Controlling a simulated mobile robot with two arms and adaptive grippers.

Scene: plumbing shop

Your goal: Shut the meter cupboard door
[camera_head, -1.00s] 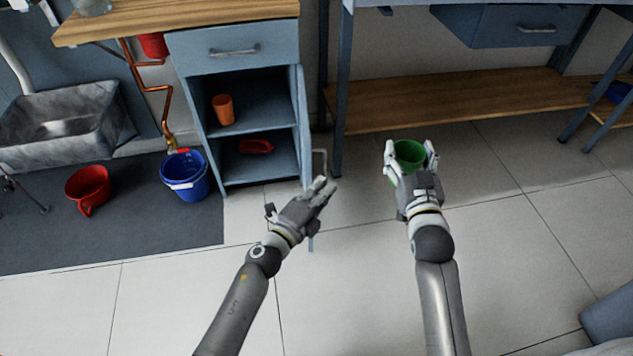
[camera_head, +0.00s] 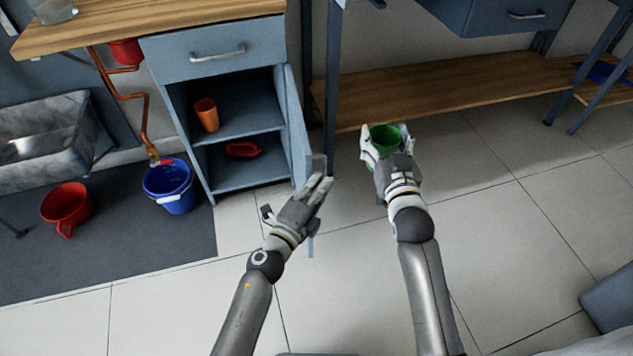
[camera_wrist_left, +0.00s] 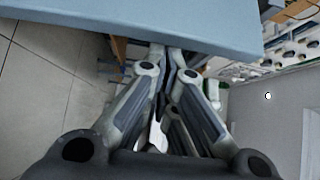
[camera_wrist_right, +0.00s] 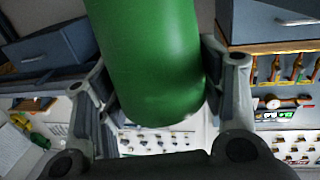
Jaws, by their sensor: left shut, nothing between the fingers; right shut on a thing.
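The meter cupboard (camera_head: 165,85) stands at upper left, a blue-grey cabinet with a drawer above an open compartment. Its door (camera_head: 298,130) stands open at the right side, seen nearly edge-on. My left gripper (camera_head: 322,186) is shut and empty, its fingertips near the door's lower front edge. In the left wrist view a blue-grey panel, apparently the door (camera_wrist_left: 150,18), crosses just beyond the fingertips (camera_wrist_left: 172,55); I cannot tell whether they touch. My right gripper (camera_head: 386,134) is shut on a green cup (camera_head: 384,140), which fills the middle of the right wrist view (camera_wrist_right: 150,60).
An orange cup (camera_head: 206,115) and a red object (camera_head: 243,149) sit on the cupboard's shelves. A blue bucket (camera_head: 170,187) and a red bucket (camera_head: 66,205) stand left on the dark mat (camera_head: 120,240). A wooden-shelved bench (camera_head: 450,88) stands right. The tiled floor in front is clear.

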